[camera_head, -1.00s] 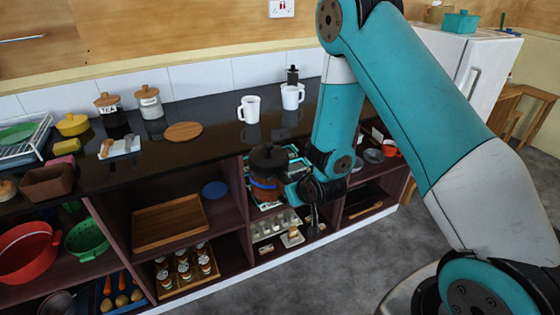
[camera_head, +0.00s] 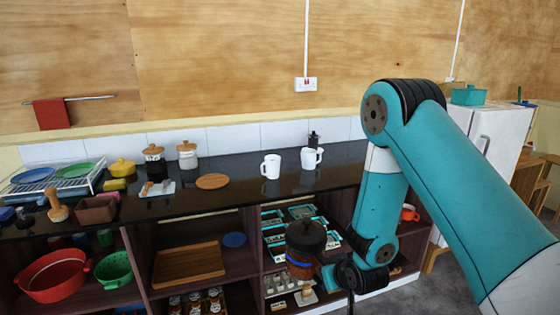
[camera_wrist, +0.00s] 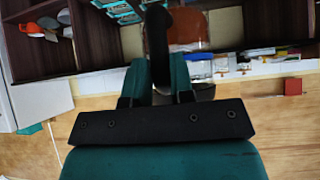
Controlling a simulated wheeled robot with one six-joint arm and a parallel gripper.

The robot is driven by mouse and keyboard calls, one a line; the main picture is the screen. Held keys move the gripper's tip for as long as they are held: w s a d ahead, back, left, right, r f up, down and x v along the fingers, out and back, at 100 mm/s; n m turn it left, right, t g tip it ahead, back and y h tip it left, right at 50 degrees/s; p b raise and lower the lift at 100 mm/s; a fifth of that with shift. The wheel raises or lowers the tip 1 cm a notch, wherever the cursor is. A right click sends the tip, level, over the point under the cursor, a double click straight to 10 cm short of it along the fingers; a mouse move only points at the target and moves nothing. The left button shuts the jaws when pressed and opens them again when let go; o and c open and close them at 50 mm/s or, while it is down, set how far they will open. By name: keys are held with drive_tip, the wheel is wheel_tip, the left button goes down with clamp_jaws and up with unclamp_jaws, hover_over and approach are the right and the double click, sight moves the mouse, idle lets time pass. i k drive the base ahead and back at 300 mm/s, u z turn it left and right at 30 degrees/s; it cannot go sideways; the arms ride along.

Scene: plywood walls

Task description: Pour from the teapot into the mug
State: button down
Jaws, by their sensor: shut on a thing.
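The teapot (camera_head: 304,262) has a black lid and an amber body with a blue band. It hangs roughly upright in front of the open shelves, below counter height. My gripper (camera_head: 335,277) is at its right side, shut on its black handle. In the wrist view the dark handle (camera_wrist: 157,45) runs up between the fingers of my gripper (camera_wrist: 160,82), with the amber body behind it. Two white mugs stand upright on the black counter, a left mug (camera_head: 270,167) and a right mug (camera_head: 311,158). The insides of the mugs and the teapot's spout cannot be made out.
The black counter (camera_head: 235,203) has bare room in front of the mugs. A dark bottle (camera_head: 313,139) stands behind the right mug. A round wooden board (camera_head: 212,181) and two lidded jars lie further left. The shelves below hold a wooden tray (camera_head: 188,264) and several small items.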

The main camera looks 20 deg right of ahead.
sight(272, 162)
drive_tip(key=z, duration=0.7)
drive_tip(key=i, duration=0.7)
drive_tip(key=u, duration=0.1)
